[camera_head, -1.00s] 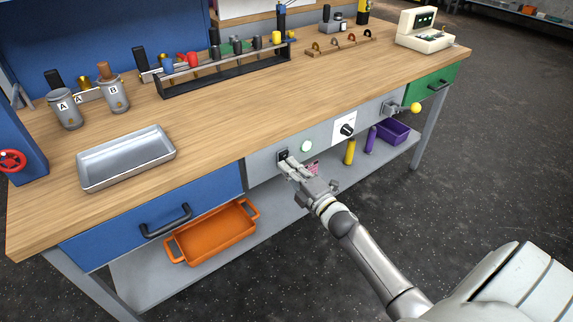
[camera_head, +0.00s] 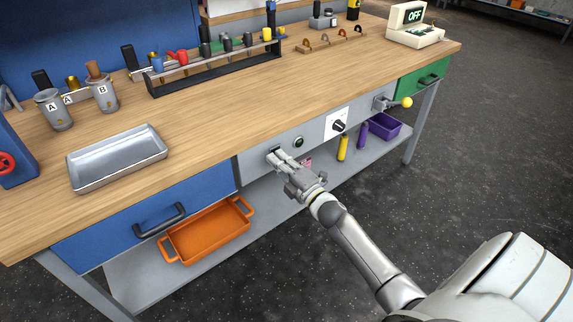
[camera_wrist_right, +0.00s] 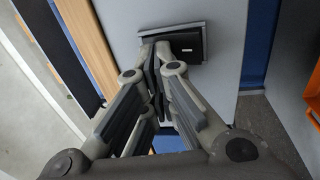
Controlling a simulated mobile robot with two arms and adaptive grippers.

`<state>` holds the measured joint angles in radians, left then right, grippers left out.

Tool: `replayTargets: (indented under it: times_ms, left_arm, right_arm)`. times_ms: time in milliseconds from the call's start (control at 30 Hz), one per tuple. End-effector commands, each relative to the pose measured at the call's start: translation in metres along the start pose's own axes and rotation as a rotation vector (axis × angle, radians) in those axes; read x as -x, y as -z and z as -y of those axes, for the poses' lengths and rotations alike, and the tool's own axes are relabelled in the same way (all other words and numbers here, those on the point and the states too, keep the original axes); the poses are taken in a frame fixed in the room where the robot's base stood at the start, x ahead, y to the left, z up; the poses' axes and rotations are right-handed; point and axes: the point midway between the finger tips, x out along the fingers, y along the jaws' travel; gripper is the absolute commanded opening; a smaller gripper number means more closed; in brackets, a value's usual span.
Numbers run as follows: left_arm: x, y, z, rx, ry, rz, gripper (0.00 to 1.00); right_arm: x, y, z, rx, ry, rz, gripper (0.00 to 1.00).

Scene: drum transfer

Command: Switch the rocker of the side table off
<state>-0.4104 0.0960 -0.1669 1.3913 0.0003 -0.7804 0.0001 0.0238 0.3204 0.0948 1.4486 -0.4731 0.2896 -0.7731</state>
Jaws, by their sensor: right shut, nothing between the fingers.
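The black rocker (camera_wrist_right: 187,47) sits in a grey frame on the table's front panel in the right wrist view. In the head view its dark edge (camera_head: 275,149) shows just past my fingertips, which hide most of it. My right gripper (camera_head: 273,158) is shut and empty, its fingertips at the rocker. In the right wrist view the closed fingertips (camera_wrist_right: 156,50) overlap the rocker's left end; I cannot tell whether they press it. The round indicator (camera_head: 299,142) beside it is dark green. The display (camera_head: 414,15) on the table reads OFF. My left gripper is not identifiable.
A dial (camera_head: 339,126) and a yellow-tipped lever (camera_head: 406,102) are right of the rocker. The blue drawer (camera_head: 140,232) with a black handle is left. An orange tray (camera_head: 208,232) is on the lower shelf. An unclear grey piece (camera_head: 8,98) shows at the left edge.

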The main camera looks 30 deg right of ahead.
Motion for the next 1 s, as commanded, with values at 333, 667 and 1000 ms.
replayTargets:
  times_ms: [333, 667, 1000]
  left_arm:
    - [-0.001, -0.004, 0.000, 0.000, 0.000, 0.008, 0.51]
    - [-0.001, -0.005, 0.000, -0.001, 0.000, 0.010, 0.51]
    - [-0.001, -0.005, 0.000, -0.001, 0.000, 0.010, 0.51]
  right_arm:
    - [0.049, 0.000, 0.002, -0.001, 0.005, 0.001, 0.00]
    - [0.103, 0.000, 0.001, -0.001, 0.004, 0.001, 0.00]
    - [0.120, 0.000, 0.001, -0.001, 0.002, 0.001, 0.00]
